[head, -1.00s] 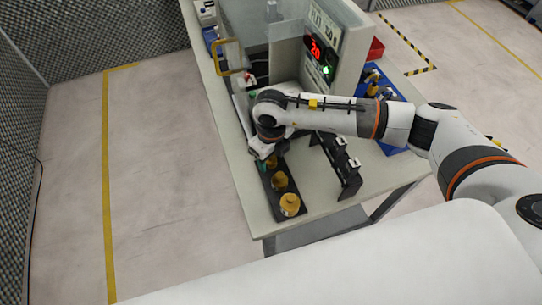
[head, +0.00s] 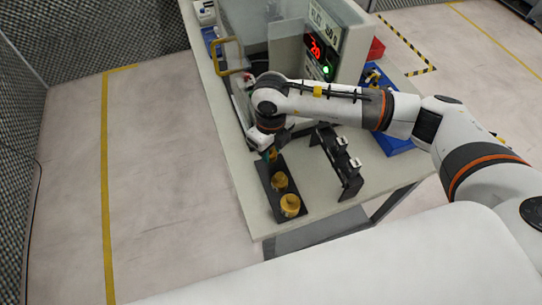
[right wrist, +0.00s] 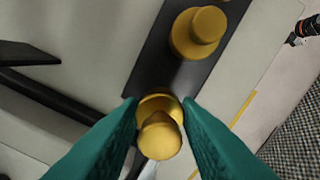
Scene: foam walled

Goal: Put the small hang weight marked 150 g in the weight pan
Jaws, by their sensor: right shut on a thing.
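My right gripper (head: 268,155) is over the far end of a dark weight strip (head: 267,192) on the bench. In the right wrist view its teal fingers (right wrist: 160,112) are shut on a brass-coloured knobbed weight (right wrist: 159,140). I cannot tell whether this weight is clear of the strip. Two other brass weights stand on the strip, a middle one (head: 279,181) and a near one (head: 290,205); one shows in the right wrist view (right wrist: 198,32). No gram markings are readable. I cannot make out the weight pan. My left gripper is out of view.
A black rack (head: 338,163) stands right of the strip. Behind is a glass-walled machine with a yellow handle (head: 229,58) and a red-digit display (head: 315,47). A blue tray (head: 393,143) and a red bin (head: 376,48) are at right. The bench edge is close on the left.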

